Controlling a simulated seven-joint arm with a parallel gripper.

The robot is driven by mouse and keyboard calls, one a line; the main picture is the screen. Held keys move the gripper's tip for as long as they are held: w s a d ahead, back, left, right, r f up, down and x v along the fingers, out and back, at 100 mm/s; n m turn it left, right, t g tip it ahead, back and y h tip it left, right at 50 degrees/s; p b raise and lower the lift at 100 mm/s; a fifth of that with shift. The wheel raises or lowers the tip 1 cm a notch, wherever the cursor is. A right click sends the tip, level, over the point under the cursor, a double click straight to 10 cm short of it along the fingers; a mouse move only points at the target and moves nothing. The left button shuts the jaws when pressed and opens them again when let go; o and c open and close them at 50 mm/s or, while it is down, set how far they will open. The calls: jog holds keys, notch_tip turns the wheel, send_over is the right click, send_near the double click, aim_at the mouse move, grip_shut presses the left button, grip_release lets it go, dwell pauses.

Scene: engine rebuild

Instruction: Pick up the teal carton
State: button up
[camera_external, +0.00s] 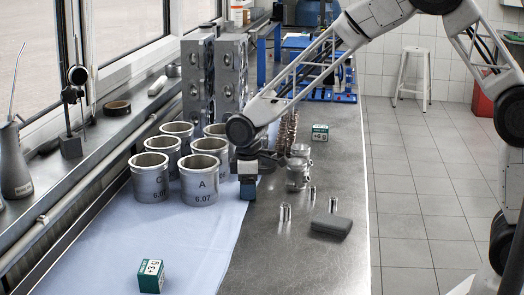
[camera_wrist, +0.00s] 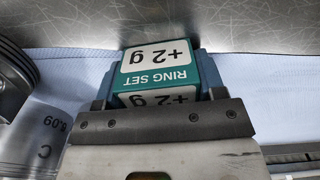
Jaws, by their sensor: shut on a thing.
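In the external view my gripper (camera_external: 247,187) points down at the seam of the pale blue mat and the metal bench, right of the cylinder marked A. The carton is mostly hidden there by the fingers. I cannot tell whether it touches the surface below.
Several metal cylinders (camera_external: 200,186) stand close on the left. A green carton (camera_external: 151,275) lies on the mat (camera_external: 200,235) in front; another green carton (camera_external: 320,133) stands at the back right. Small metal parts and a dark grey block (camera_external: 331,226) lie right of my gripper.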

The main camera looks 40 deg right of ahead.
jog(key=shift+r, duration=0.15)
notch_tip(320, 180, up, 10)
jog(key=shift+f, duration=0.15)
dwell(0.4)
dwell(0.9)
